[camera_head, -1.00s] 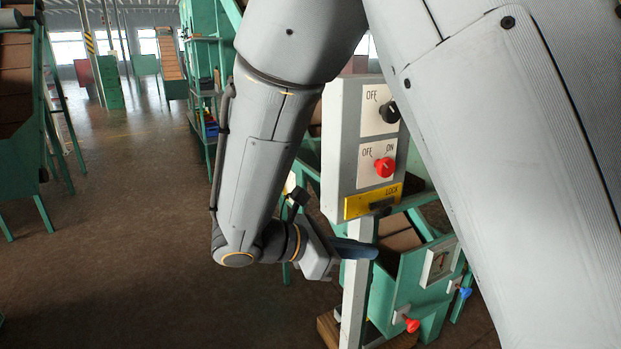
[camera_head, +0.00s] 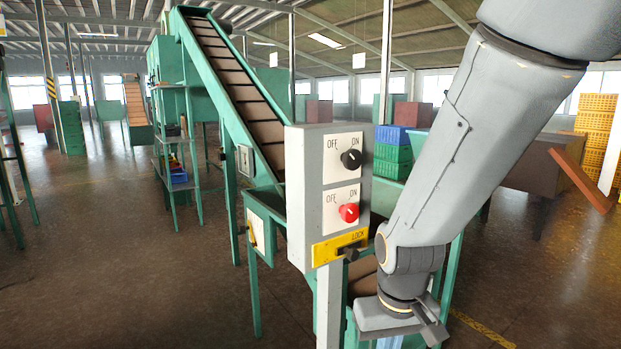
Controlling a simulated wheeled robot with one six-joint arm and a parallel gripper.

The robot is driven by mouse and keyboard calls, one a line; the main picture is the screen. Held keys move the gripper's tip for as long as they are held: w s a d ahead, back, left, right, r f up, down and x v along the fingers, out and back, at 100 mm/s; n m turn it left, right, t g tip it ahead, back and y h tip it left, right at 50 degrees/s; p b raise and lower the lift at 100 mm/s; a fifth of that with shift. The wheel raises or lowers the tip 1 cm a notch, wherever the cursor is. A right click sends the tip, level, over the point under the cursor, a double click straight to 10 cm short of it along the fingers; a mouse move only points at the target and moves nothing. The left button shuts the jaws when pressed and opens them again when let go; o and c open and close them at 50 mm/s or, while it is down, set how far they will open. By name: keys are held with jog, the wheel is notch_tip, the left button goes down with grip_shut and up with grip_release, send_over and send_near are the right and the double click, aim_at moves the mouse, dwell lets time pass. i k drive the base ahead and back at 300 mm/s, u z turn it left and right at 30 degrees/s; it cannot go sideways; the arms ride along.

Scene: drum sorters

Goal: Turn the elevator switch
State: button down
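A grey control box (camera_head: 303,190) stands on a white post in the middle of the view. Its front has a black knob (camera_head: 351,159) between OFF and ON labels, a red knob (camera_head: 349,212) below it, and a yellow LOCK plate (camera_head: 341,247) with a dark lever at the bottom. Which knob is the elevator switch I cannot tell. My gripper (camera_head: 437,332) hangs low to the right of the box, apart from the knobs, pointing down and right. Its fingers are seen edge-on, so their opening is unclear.
A green inclined conveyor (camera_head: 236,85) rises behind the box, its frame standing close around the post. Blue and green crates (camera_head: 393,152) are behind to the right, and yellow crates (camera_head: 592,125) stand far right. The floor at left is open.

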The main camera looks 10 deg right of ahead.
aim_at(352, 160)
jog(key=u, duration=1.25)
jog(key=k, duration=0.55)
jog(key=z, duration=0.4)
